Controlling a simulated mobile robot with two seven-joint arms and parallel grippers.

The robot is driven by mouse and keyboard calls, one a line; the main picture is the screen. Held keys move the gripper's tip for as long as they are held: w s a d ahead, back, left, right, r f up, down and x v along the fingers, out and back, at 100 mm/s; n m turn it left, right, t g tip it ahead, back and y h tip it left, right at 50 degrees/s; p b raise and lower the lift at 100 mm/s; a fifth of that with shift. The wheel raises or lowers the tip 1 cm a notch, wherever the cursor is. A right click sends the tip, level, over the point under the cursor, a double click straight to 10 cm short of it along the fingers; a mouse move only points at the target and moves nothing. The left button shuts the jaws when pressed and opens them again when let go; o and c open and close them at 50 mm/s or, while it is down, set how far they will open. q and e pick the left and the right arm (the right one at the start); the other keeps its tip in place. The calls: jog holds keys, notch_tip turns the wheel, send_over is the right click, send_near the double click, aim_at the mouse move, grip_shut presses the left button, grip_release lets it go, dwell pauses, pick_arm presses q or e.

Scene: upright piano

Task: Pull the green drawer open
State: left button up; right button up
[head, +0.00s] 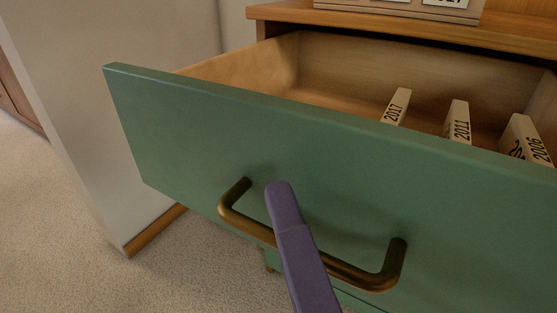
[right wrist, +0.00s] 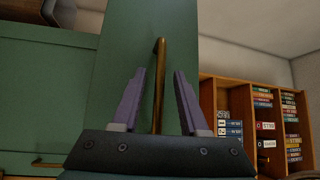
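The green drawer (head: 190,140) stands pulled well out, and its open inside shows in the head view. Its front also shows as a tall green panel in the right wrist view (right wrist: 120,50). A bent brass handle (head: 370,279) is fixed on the front. My right gripper (head: 279,195) is at the handle; one purple finger lies across it in the head view, and the other is hidden there. In the right wrist view both fingers (right wrist: 159,72) stand apart, with the handle bar (right wrist: 158,95) between them and a gap on each side. My left gripper is not in view.
Upright boxes marked 2017 (head: 396,105), 2011 (head: 457,122) and 2006 (head: 527,138) stand in the drawer. A wooden top (head: 400,29) overhangs behind. A pale wall panel (head: 120,110) is at left. Carpet (head: 50,215) is clear. A wooden shelf (right wrist: 245,100) holds several books.

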jog(key=p+v, duration=0.1)
jog(key=v, duration=0.9)
dwell(0.3)
jog(key=w+r+n+g+y+p, duration=0.1)
jog(key=w+r+n+g+p, duration=0.4)
jog(key=r+p, duration=0.55)
jog(key=w+r+n+g+y+p, duration=0.1)
jog(key=r+n+g+p, duration=0.2)
jog(key=r+n+p, duration=0.75)
jog(key=s+d+r+g+h+p, duration=0.35)
jog(key=d+r+p, duration=0.45)
jog(key=p, duration=0.5)
jog(key=s+d+r+g+h+p, duration=0.2)
jog(key=s+d+r+g+p, duration=0.15)
jog(key=d+r+p, duration=0.6)
jog(key=a+r+p, duration=0.3)
jog(key=r+p, duration=3.2)
jog(key=p, duration=0.3)
jog(key=shift+w+n+g, duration=0.3)
jog(key=shift+w+n, duration=0.05)
jog(key=shift+w, duration=0.05)
